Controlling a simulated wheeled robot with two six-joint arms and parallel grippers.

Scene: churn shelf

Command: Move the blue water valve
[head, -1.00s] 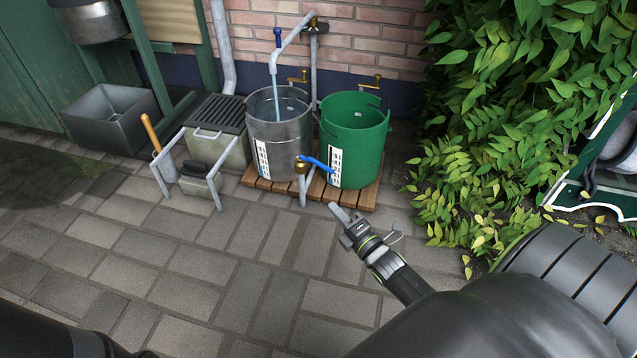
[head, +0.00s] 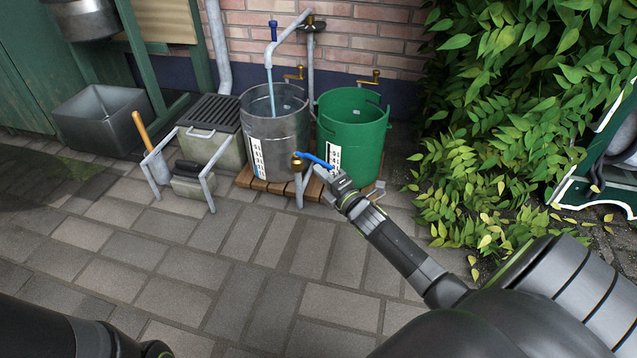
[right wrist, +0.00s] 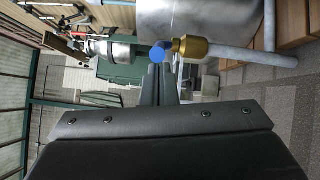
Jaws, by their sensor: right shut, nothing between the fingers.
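The blue water valve lever (head: 314,158) sits on a brass fitting (head: 297,163) atop a grey pipe in front of the buckets. It points right and slightly toward me. My right gripper (head: 320,172) is shut and empty, with its tips at the lever's right half, just below it in the picture. I cannot tell whether they touch. In the right wrist view the lever's blue end (right wrist: 158,55) shows just past the fingertips (right wrist: 158,72), with the brass fitting (right wrist: 188,47) to its right. My left gripper is out of view.
Water runs from a spout (head: 285,35) into a metal bucket (head: 270,145). A green bucket (head: 360,145) stands right of it; both are on a wooden pallet (head: 262,185). A grate box (head: 212,115) stands left, leaves (head: 480,170) right. The paving in front is clear.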

